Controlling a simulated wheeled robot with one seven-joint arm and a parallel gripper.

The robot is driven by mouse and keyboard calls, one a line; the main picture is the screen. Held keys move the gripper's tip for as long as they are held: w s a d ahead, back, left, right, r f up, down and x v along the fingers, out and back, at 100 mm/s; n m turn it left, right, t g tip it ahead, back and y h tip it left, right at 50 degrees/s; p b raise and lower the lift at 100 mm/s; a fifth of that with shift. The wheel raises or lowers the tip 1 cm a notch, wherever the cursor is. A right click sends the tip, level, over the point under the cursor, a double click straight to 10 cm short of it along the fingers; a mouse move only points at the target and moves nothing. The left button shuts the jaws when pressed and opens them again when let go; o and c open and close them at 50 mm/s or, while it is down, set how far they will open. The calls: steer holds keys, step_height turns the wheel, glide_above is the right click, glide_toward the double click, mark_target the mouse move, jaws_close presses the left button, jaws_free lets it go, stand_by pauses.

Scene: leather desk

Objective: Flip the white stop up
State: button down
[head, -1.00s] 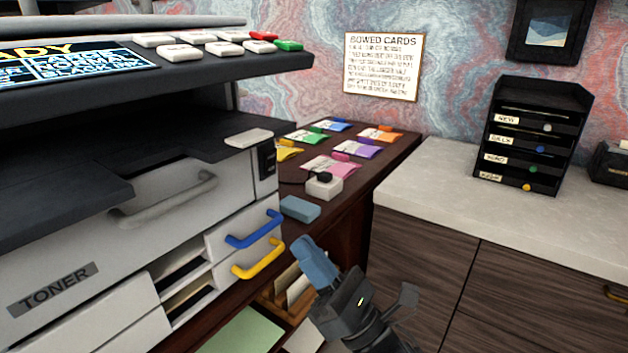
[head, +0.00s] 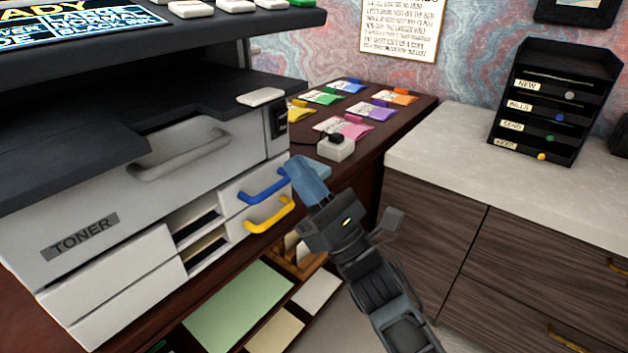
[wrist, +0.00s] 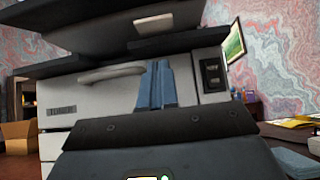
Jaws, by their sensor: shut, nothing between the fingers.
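The white stop (head: 260,97) is a small pale flap lying flat on the right end of the printer's dark output tray (head: 205,107). It also shows in the wrist view (wrist: 155,22), above and beyond my fingers. My gripper (head: 301,170) has blue fingers, pressed together with nothing between them. In the head view it is right of and below the stop, in front of the blue drawer handle, and apart from the stop. In the wrist view the closed fingers (wrist: 157,84) point at the printer's front, below the tray edge.
The printer's overhanging control deck (head: 200,45) is above the tray. Blue (head: 262,188) and yellow (head: 270,215) drawer handles stick out near my gripper. A white box with a black knob (head: 336,147) and coloured packets sit on the desk behind. The right counter (head: 450,145) has free room.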

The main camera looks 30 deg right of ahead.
mark_target(268, 99)
steer(key=w+a+r+p, duration=0.1)
steer(key=w+r+p, duration=0.2)
steer(key=r, duration=0.4)
steer(key=shift+r, duration=0.15)
steer(key=shift+s+r+g+h+p, duration=0.1)
steer(key=shift+r+g+h+p, duration=0.25)
steer(key=shift+g+p, duration=0.55)
